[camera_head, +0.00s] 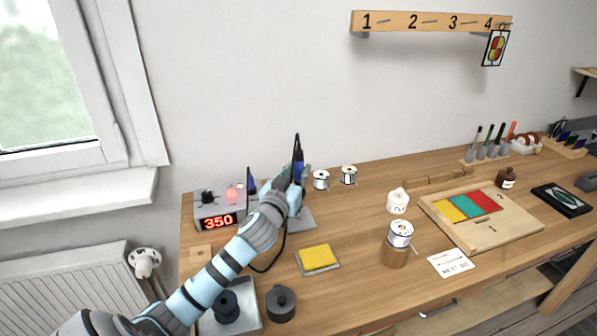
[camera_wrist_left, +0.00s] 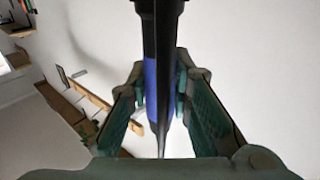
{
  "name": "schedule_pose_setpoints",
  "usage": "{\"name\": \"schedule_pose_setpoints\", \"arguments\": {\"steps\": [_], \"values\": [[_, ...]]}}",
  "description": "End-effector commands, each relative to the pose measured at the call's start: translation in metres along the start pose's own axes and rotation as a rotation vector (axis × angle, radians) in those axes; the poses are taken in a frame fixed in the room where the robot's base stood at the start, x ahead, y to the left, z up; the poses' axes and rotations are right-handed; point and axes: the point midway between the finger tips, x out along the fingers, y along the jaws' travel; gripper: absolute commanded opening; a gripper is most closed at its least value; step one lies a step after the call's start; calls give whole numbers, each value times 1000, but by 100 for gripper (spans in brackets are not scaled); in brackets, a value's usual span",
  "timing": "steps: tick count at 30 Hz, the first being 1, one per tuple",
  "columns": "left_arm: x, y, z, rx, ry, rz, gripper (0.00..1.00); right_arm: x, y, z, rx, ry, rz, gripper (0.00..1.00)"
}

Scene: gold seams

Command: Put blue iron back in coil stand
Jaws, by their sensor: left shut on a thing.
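The blue iron (camera_head: 298,168) is upright in my left gripper (camera_head: 297,178), with its black cord end at the top. In the left wrist view the blue iron (camera_wrist_left: 150,88) stands between the two fingers of the left gripper (camera_wrist_left: 162,85), which is shut on it. A grey base plate (camera_head: 301,222), perhaps that of the coil stand, lies on the bench beneath and right of the gripper. My left arm hides part of this spot, and I cannot make out a coil. My right gripper is not in view.
A station with a red 350 display (camera_head: 218,222) stands left of the gripper. A small blue upright item (camera_head: 251,186) is beside it. A yellow sponge (camera_head: 318,257) lies in front, and two white spools (camera_head: 321,180) stand close on the right. A dark cord hangs beside my arm.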

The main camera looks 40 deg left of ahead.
Motion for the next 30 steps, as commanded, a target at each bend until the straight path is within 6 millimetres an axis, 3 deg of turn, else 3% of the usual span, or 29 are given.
{"name": "schedule_pose_setpoints", "arguments": {"steps": [4,5,9,15,19,30], "values": [[0,0,1,0,-2,-1,0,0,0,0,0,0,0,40],[0,0,1,-1,-2,-1,24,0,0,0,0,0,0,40],[0,0,1,0,-2,-1,43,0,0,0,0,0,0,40],[0,0,0,0,-2,0,43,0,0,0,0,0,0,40],[0,0,0,0,-2,-1,63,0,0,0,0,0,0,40],[0,0,-4,0,-1,0,63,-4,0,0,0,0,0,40]]}}
